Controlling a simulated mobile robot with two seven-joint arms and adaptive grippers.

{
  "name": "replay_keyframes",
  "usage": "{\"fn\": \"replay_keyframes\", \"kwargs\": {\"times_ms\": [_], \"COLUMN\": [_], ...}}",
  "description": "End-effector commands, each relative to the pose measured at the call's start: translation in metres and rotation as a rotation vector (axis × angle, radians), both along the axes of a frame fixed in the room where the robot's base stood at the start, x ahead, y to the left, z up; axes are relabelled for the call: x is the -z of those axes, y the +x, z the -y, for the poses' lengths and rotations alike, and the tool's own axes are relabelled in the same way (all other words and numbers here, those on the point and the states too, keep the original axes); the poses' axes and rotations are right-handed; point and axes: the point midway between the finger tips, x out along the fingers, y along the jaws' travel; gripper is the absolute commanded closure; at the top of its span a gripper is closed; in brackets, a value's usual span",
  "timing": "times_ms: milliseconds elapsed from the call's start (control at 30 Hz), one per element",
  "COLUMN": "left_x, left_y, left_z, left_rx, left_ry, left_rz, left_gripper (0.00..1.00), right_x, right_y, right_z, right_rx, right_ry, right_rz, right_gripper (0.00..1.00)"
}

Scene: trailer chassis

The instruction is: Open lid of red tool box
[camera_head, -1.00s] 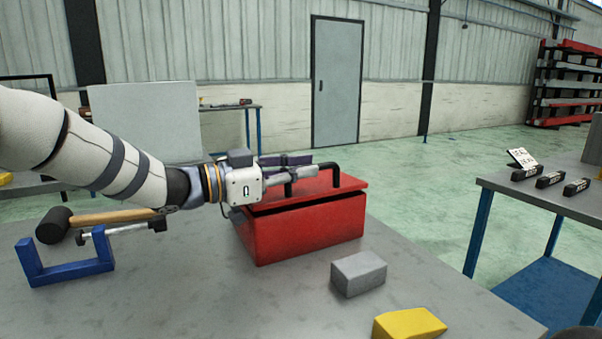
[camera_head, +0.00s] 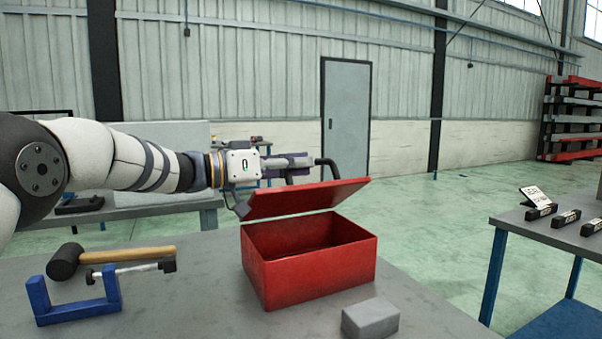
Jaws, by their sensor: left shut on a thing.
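The red tool box (camera_head: 318,278) stands on the grey table, with its dark inside partly showing. Its red lid (camera_head: 308,199) is raised above the box and tilted, with a clear gap at the front. The black lid handle (camera_head: 330,170) stands on top of the lid. My left gripper (camera_head: 305,161) reaches in from the left above the lid and is shut on the handle. Part of the fingers' contact with the handle is hidden. My right gripper is not in view.
A grey block (camera_head: 370,318) lies in front of the box. A hammer (camera_head: 110,258) and a blue clamp (camera_head: 75,300) lie at the left. A second table (camera_head: 560,240) with black items stands at the right. Bare table (camera_head: 190,290) shows left of the box.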

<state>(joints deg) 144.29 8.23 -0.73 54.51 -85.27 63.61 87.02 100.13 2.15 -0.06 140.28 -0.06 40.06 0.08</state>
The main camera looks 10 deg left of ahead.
Motion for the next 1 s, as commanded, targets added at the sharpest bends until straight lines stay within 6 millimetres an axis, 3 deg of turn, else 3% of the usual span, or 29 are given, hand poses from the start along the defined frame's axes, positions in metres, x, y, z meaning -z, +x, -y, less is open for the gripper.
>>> {"fn": "replay_keyframes", "kwargs": {"times_ms": [433, 467, 533, 1000], "left_x": [-0.0065, -0.0065, -0.0063, -0.0025], "left_y": [0.0013, 0.0013, 0.0012, 0.0009], "left_z": [-0.0017, -0.0017, -0.0017, -0.0027], "left_rx": [-0.002, -0.002, -0.002, -0.002], "left_ry": [-0.005, -0.005, -0.004, -0.001], "left_rz": [0.012, 0.012, 0.011, 0.004], "left_gripper": [1.00, 0.84, 0.69, 0.69], "right_x": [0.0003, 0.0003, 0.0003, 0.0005], "right_y": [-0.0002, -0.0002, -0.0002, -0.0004], "right_z": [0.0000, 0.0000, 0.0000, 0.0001], "right_rx": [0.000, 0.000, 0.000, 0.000], "right_ry": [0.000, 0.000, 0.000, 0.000], "right_rz": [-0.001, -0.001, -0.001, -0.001], "right_gripper": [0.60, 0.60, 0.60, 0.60]}}
